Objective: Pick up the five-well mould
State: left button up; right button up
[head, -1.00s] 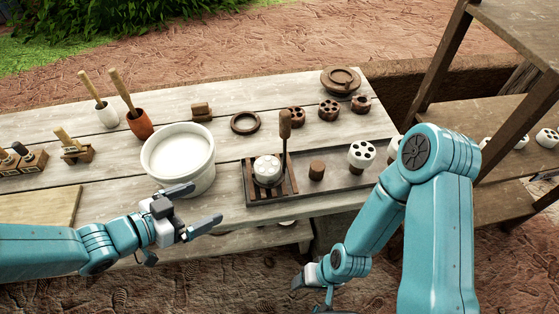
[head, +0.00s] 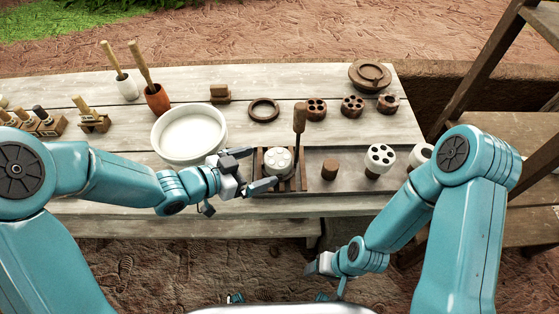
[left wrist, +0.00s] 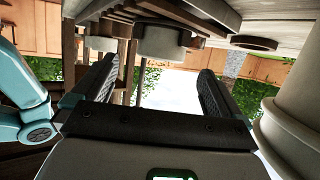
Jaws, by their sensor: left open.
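A pale round mould with shallow wells in its top (head: 278,160) sits on a dark slatted rack (head: 303,184); I take it for the five-well mould, though its wells are too small to count surely. My left gripper (head: 253,169) is open and empty at the left end of the rack, its fingers pointing toward the mould and apart from it. In the left wrist view, which looks upside down, a pale round body (left wrist: 165,42) shows beyond and between the open fingers (left wrist: 155,90). My right gripper (head: 322,265) hangs low before the table; its jaws are unclear.
An upright tool with a wooden handle (head: 299,118) stands close beside the mould. A wide white basin (head: 190,155) is left of the rack. A brown cylinder (head: 329,169) and a white mould with dark holes (head: 379,158) stand to the right. Brown moulds (head: 352,105) stand behind.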

aim_at(275, 160)
pick_arm(q)
jog(key=x, duration=0.5)
jog(key=shift+w+d+f+p, duration=0.1)
jog(key=shift+w+d+p, duration=0.2)
jog(key=shift+w, duration=0.1)
jog(key=c, duration=1.2)
jog(key=shift+c, duration=0.2)
